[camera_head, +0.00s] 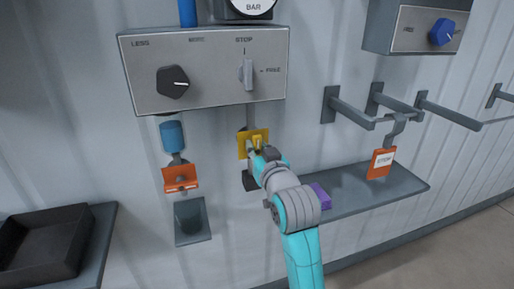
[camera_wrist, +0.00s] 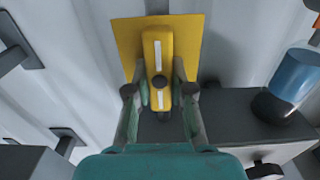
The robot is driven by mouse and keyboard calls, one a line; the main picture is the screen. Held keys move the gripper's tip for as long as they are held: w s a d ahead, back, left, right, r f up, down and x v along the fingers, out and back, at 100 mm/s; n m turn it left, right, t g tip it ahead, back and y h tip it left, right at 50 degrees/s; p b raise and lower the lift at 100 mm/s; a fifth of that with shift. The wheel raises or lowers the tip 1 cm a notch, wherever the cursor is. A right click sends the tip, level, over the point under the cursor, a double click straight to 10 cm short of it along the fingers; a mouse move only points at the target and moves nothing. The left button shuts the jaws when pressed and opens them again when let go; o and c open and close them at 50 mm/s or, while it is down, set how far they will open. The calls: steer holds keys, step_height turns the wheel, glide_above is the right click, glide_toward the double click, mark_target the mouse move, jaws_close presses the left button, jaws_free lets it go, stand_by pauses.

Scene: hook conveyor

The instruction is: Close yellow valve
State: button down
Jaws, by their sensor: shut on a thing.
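The yellow valve is a yellow square plate (camera_head: 243,146) with a raised yellow handle (camera_head: 257,140) on the wall below the grey control box. In the wrist view the plate (camera_wrist: 128,42) sits behind the long handle (camera_wrist: 158,48), which bears a white line and points along the picture's vertical. My gripper (camera_head: 254,149) reaches the valve from the lower right. In the wrist view my gripper's fingers (camera_wrist: 161,90) stand on both sides of the handle and are shut on it. My arm hides the lower right part of the valve in the head view.
The control box (camera_head: 205,95) with a black knob and grey switch is just above. A blue bottle (camera_head: 173,137) and orange tag (camera_head: 180,177) are at left. A shelf (camera_head: 365,195) holds a purple block (camera_head: 321,196); an orange STOP tag (camera_head: 381,163) hangs above.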

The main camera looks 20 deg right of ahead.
steer(key=m, duration=0.4)
steer(key=shift+d+m, duration=0.2)
steer(key=shift+m, duration=0.2)
steer(key=m, duration=0.4)
steer(key=shift+d+f+m, duration=0.1)
steer(key=shift+f+m, duration=0.05)
steer(key=shift+m, duration=0.15)
steer(key=m, duration=0.4)
steer(key=shift+d+f, duration=0.1)
steer(key=shift+f, duration=0.05)
steer(key=shift+f+m, duration=0.15)
steer(key=shift+m, duration=1.95)
steer(key=c, duration=1)
jaws_free()
